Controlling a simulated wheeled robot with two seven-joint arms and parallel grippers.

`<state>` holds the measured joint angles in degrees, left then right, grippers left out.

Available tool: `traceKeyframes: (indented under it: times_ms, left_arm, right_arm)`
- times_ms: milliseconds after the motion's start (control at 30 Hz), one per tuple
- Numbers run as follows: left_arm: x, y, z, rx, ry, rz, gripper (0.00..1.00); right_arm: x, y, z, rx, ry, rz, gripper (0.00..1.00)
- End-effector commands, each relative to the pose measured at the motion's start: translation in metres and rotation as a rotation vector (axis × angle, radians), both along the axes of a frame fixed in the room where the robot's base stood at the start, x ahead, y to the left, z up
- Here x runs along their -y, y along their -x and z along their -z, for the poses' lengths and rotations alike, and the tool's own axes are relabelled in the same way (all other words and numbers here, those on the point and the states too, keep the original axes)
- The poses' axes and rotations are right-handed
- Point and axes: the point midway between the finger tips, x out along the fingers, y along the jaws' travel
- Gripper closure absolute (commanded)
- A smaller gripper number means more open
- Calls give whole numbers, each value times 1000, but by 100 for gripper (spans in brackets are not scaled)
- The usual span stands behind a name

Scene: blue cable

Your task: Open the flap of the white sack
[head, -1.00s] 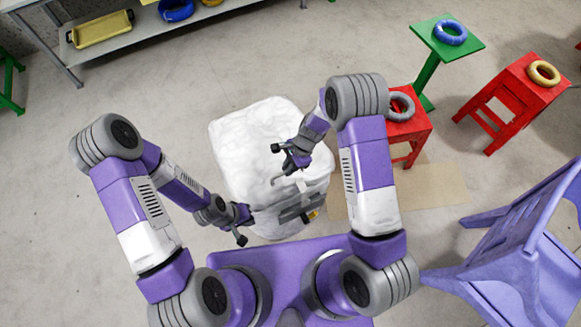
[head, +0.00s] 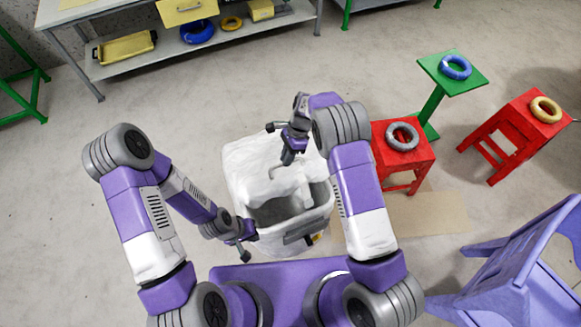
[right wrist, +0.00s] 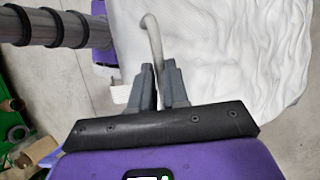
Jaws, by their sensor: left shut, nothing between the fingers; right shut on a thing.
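The white sack (head: 238,185) stands in front of me in the head view. Its flap (head: 262,155) is lifted at the near side and slopes back, showing a grey hollow (head: 275,211) inside. My right gripper (head: 288,158) is above the flap, shut on a pale curved handle (right wrist: 154,40) that runs between its fingers in the right wrist view. White cloth (right wrist: 225,40) fills the right of that view. My left gripper (head: 242,246) is shut and empty, low beside the sack's near left corner. The sack's far side is partly hidden by my right arm.
A red stool (head: 405,160) with a grey ring stands close right of the sack. A green stand (head: 440,75), another red stool (head: 512,125) and a purple chair (head: 520,255) are farther right. A shelf table (head: 200,42) stands behind. The floor left is clear.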

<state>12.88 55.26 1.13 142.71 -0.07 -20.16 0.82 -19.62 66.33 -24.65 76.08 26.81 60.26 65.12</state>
Motion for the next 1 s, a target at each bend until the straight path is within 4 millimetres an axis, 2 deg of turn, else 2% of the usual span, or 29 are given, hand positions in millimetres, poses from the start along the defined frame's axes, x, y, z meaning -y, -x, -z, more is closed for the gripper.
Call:
traceKeyframes:
  times_ms: [33,200,700,733,867,1000]
  left_arm:
    - [0,0,-1,0,0,0,100]
    - [0,0,-1,0,0,0,100]
    - [0,0,-2,0,0,0,100]
    - [0,0,-2,0,0,0,100]
    - [0,0,-2,0,0,0,100]
    - [0,0,-2,0,0,0,100]
  right_arm:
    - [-3,-9,-4,19,-3,3,100]
    - [-6,-18,-13,20,-4,5,100]
    - [-8,-21,-16,18,-5,4,100]
    - [-8,-20,-16,18,-6,4,81]
    - [-8,-20,-16,16,-5,2,61]
    - [-7,-19,-16,14,-4,3,60]
